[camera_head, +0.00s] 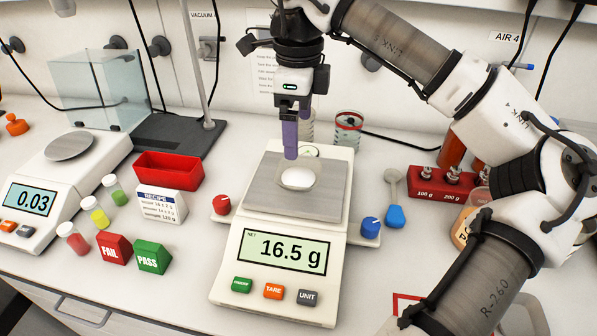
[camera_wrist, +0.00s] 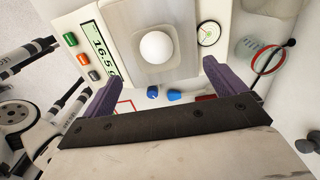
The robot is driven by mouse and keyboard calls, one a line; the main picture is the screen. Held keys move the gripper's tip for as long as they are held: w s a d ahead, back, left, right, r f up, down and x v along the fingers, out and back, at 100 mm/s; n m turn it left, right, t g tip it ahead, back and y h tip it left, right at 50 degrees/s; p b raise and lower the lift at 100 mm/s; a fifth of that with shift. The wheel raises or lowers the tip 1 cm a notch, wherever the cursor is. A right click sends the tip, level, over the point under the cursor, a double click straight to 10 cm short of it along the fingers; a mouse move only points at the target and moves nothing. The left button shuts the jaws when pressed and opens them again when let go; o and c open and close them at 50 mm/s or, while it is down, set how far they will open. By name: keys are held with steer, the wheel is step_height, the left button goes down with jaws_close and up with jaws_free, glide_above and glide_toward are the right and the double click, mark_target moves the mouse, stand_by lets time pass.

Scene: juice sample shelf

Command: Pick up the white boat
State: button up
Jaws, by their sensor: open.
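The white boat (camera_head: 298,188) is a small shallow dish on the grey weighing pan (camera_head: 262,190) of the centre scale, with a rounded white heap in it. In the wrist view the boat (camera_wrist: 178,58) shows beyond the fingers as a pale square around the white heap. My gripper (camera_head: 291,153) has purple fingers and points down just behind and above the boat in the head view. In the wrist view my gripper (camera_wrist: 160,82) is open, its two fingers wide apart with nothing between them.
The centre scale's display (camera_head: 283,252) reads 16.5 g. A red knob (camera_head: 222,204) and a blue knob (camera_head: 371,227) flank it. A jar (camera_head: 347,130) stands behind right, a blue scoop (camera_head: 395,213) lies right, and a red tray (camera_head: 168,170) stands left.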

mark_target(298, 179)
step_height(298, 179, down, 3)
steer(key=shift+f, duration=0.15)
steer(key=shift+s+f+p, duration=0.2)
steer(key=shift+f+p, duration=0.35)
steer(key=shift+f, duration=0.8)
steer(key=shift+s+f+p, duration=0.15)
steer(key=shift+f+p, duration=0.35)
steer(key=shift+f, duration=0.85)
steer(key=c, duration=1)
